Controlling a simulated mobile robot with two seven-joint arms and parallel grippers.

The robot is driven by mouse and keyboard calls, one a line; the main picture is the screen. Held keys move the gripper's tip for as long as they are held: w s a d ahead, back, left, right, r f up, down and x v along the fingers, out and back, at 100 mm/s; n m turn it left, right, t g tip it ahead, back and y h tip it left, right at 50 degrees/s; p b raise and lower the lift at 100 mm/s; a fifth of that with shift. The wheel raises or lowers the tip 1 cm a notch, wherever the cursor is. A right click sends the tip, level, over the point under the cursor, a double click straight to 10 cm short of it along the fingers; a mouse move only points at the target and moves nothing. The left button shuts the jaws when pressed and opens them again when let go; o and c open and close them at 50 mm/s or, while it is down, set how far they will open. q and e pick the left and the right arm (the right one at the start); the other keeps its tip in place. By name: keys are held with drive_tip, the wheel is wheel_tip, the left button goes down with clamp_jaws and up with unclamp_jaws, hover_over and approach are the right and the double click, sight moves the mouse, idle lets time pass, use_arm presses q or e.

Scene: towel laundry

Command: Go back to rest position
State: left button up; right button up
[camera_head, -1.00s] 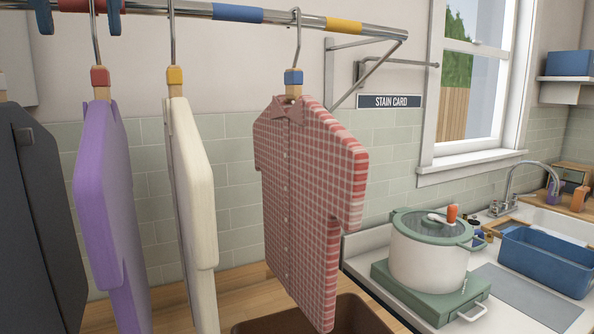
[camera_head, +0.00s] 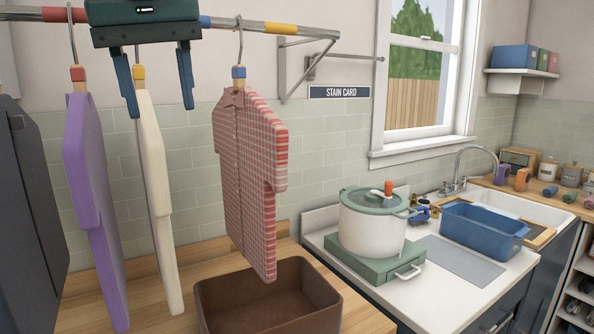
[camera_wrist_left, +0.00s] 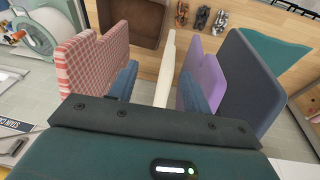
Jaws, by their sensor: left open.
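My left gripper (camera_head: 160,108) hangs at the top of the head view with its two blue fingers spread and pointing down, empty. It appears in front of the rail, near the cream garment (camera_head: 157,200). In the left wrist view the open fingers (camera_wrist_left: 156,88) show apart, with the cream garment seen between them; I cannot tell whether they touch it. The red checked shirt (camera_head: 250,180) hangs right of the gripper and the purple garment (camera_head: 90,200) left of it. My right gripper is not in view.
The metal rail (camera_head: 305,31) with coloured bands holds the hangers. Below are a brown bin (camera_head: 215,308) and wooden counter. A white pot (camera_head: 370,228) on a green burner, a blue tub (camera_head: 480,230) and a sink stand right. Dark clothing (camera_head: 30,210) hangs at far left.

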use_arm(q)
drive_tip(key=d+f+n+g+h, duration=0.2)
drive_tip(key=d+f+g+h, duration=0.45)
drive_tip(key=d+f, duration=1.4)
drive_tip(key=s+d+f+n+g+h, duration=0.1)
drive_tip(key=s+d+f+n+h, duration=0.2)
drive_tip(key=d+n+h, duration=0.3)
drive_tip(key=s+d+f+n+g+h, duration=0.1)
drive_tip(key=s+d+f+n+h, duration=0.25)
drive_tip(key=n+h, duration=0.3)
drive_tip(key=w+a+f+n+t+y, duration=0.2)
drive_tip(key=a+f+n+t, duration=0.35)
drive_tip(key=n, duration=0.65)
drive_tip(key=w+a+f+n+t+y, duration=0.25)
drive_tip(key=f+n+t, duration=0.55)
drive_tip(key=n, duration=0.4)
drive_tip(key=w+a+f+n+t+y, duration=0.1)
drive_tip(key=a+f+n+t+y, duration=0.3)
drive_tip(key=n+t, duration=0.65)
drive_tip(key=s+a+f+n+g+y, duration=0.4)
drive_tip(key=s+a+f+n, duration=0.3)
drive_tip(key=f, duration=0.4)
drive_tip(key=s+a+f+n+g+y, duration=0.4)
drive_tip(key=s+a+f+n, duration=0.3)
drive_tip(key=s+a+f, duration=0.3)
wheel_tip(320, 180, down, 2)
drive_tip(key=shift+s+n, duration=0.2)
drive_tip(key=shift+n, duration=0.2)
